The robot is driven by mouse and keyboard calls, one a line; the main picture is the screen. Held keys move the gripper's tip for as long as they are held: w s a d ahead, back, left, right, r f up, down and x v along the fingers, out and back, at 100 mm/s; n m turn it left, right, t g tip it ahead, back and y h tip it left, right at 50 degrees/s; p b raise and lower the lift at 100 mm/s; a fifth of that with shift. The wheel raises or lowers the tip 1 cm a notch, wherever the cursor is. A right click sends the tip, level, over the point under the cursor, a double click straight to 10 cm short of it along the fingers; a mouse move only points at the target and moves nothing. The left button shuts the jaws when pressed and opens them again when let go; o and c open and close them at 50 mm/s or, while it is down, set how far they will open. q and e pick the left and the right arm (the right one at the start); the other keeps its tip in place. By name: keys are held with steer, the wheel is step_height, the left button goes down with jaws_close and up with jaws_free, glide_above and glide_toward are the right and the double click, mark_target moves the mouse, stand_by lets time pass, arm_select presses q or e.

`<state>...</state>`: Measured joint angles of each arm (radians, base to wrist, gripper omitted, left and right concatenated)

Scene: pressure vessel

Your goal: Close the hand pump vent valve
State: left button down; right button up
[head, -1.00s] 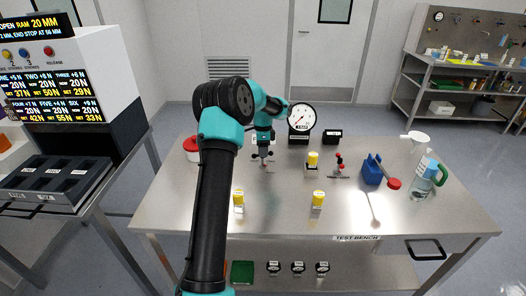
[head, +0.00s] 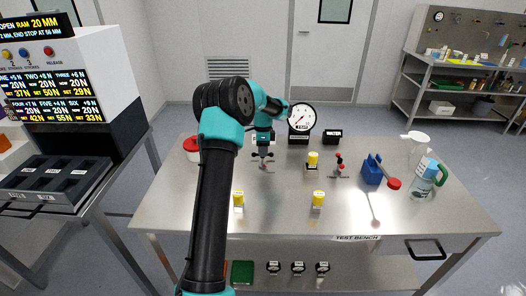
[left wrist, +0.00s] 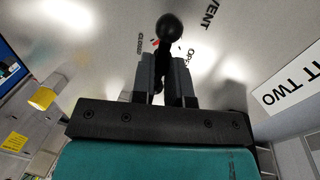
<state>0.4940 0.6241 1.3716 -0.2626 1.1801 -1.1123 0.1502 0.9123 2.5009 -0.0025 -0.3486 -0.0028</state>
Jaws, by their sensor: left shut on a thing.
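My left gripper (head: 263,157) is low over the left-middle of the test bench, pointing down. In the left wrist view its two fingers (left wrist: 163,72) are shut on the dark vent valve lever (left wrist: 163,50). The lever's black ball knob (left wrist: 168,27) stands out beyond the fingertips. The words VENT, CLOSED and OPEN are printed on the steel around it, with a small red mark near CLOSED. The fingers hide the lever's lower part. My right gripper is not in view.
A dial gauge (head: 301,117) stands behind the gripper. Yellow-capped parts (head: 312,160), a red-handled fitting (head: 340,163), a blue block (head: 373,170) and a jug (head: 424,180) stand to the right. A red-lidded container (head: 191,147) is at left.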

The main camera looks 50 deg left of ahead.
arm_select(q)
steer(key=c, duration=1.1)
jaws_free()
steer(key=shift+r, duration=0.1)
steer(key=r, duration=0.5)
steer(key=w+a+r, duration=0.1)
steer(key=r, duration=0.5)
steer(key=w+a+r, duration=0.1)
steer(key=r, duration=0.5)
steer(key=shift+w+a, duration=0.2)
steer(key=shift+a, duration=0.05)
steer(key=shift+f, duration=0.15)
steer(key=f, duration=0.5)
steer(key=s+d+f, duration=0.1)
steer(key=f, duration=0.4)
steer(key=s+d+f, duration=0.1)
steer(key=f, duration=0.3)
steer(key=shift+d+f, duration=0.1)
steer(key=shift+f, duration=0.3)
steer(key=shift+r, duration=0.1)
